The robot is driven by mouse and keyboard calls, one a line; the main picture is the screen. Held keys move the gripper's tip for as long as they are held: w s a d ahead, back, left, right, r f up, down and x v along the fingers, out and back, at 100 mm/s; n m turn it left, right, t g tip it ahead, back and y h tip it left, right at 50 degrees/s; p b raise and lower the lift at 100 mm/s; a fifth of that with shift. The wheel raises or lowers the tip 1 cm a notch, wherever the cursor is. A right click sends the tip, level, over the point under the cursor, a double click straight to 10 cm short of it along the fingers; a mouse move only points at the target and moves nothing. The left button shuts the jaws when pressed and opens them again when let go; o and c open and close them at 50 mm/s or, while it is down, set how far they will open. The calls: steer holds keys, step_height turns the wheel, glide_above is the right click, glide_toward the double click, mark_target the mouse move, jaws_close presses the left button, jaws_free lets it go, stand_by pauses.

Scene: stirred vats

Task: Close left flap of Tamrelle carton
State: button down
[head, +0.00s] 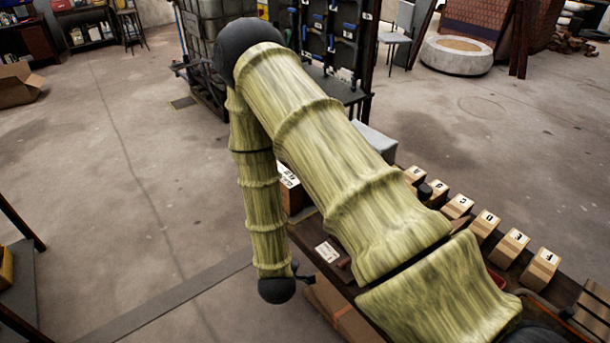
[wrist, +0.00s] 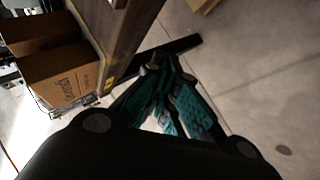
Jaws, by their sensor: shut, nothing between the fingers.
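In the wrist view my gripper (wrist: 163,70) has dark and teal fingers that come together at the tips, with nothing between them. Its tips are close to a dark bar or table leg. A brown carton (wrist: 62,84) with dark printing stands to the left of the fingers, apart from them. I cannot read its name or make out its left flap. In the head view my arm covers much of the bench, and only a small dark part of my gripper (head: 302,274) shows at the arm's lower end.
A bench carries a row of lettered boxes (head: 487,223) on the right. A white card (head: 327,251) lies on its near left part. A brown taped box (head: 338,312) is low beside the bench. The concrete floor (head: 150,190) to the left is mostly clear.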

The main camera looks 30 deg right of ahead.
steer(key=w+d+r+n+h+b, duration=0.1)
steer(key=w+r+n+h, duration=0.2)
steer(key=r, duration=0.4)
steer(key=w+d+r+g+h, duration=0.1)
steer(key=w+d+r+h, duration=0.15)
steer(key=w+r, duration=0.35)
steer(key=w+d+r+n+h+b, duration=0.1)
steer(key=w+r+n+h, duration=0.2)
steer(key=r, duration=0.5)
steer(key=d+m+p, duration=0.1)
steer(key=d+p, duration=0.3)
steer(key=d, duration=0.5)
steer(key=shift+s+r+g+h+p, duration=0.15)
steer(key=shift+r+g+h+p, duration=0.15)
steer(key=shift+h+p, duration=0.15)
steer(key=shift+r, duration=0.1)
